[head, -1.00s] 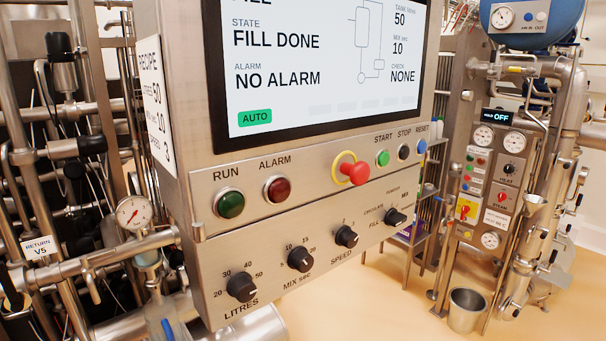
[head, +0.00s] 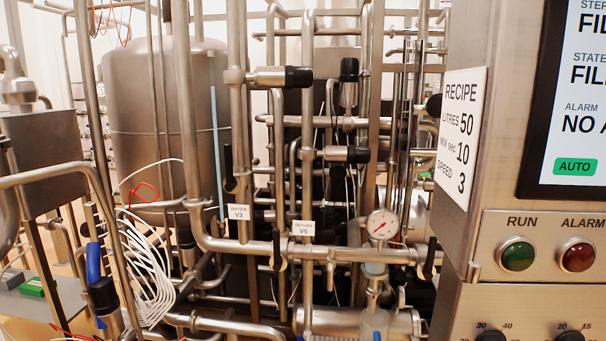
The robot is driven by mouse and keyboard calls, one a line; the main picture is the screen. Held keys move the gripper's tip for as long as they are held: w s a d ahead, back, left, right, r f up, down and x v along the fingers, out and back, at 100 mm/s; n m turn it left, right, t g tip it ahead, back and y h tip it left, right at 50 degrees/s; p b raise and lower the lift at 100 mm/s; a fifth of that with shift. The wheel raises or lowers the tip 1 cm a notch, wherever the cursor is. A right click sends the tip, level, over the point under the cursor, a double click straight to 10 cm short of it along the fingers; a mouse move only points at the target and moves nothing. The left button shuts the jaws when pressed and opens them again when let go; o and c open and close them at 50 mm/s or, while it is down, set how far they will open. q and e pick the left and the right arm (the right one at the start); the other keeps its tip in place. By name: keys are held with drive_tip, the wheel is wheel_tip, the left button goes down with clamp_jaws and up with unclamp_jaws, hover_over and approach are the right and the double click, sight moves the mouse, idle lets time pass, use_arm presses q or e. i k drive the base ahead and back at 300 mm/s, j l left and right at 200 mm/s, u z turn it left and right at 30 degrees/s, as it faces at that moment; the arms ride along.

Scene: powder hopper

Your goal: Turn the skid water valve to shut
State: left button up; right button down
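A small white tag reading WATER V3 (head: 238,212) hangs on the pipework left of centre in the head view. A dark upright handle (head: 229,168) sits on the pipe just above this tag. Another dark handle (head: 277,250) is on the horizontal pipe below and to the right of it. I cannot tell for certain which handle belongs to the water valve, or whether it is open or shut. A second tag reading RETURN V5 (head: 303,228) is to the right. Neither of my grippers is in view.
The control cabinet (head: 468,230) with its recipe plate (head: 461,135) stands at the right. A pressure gauge (head: 381,225) is beside it. A steel tank (head: 165,110) stands behind the pipes. Coiled white hoses (head: 150,275) and a blue handle (head: 93,262) are at the lower left. Pipes crowd the middle.

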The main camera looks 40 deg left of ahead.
sight(229, 187)
drive_tip(key=j+u, duration=0.1)
drive_tip(key=u, duration=1.7)
drive_tip(key=k+j, duration=0.05)
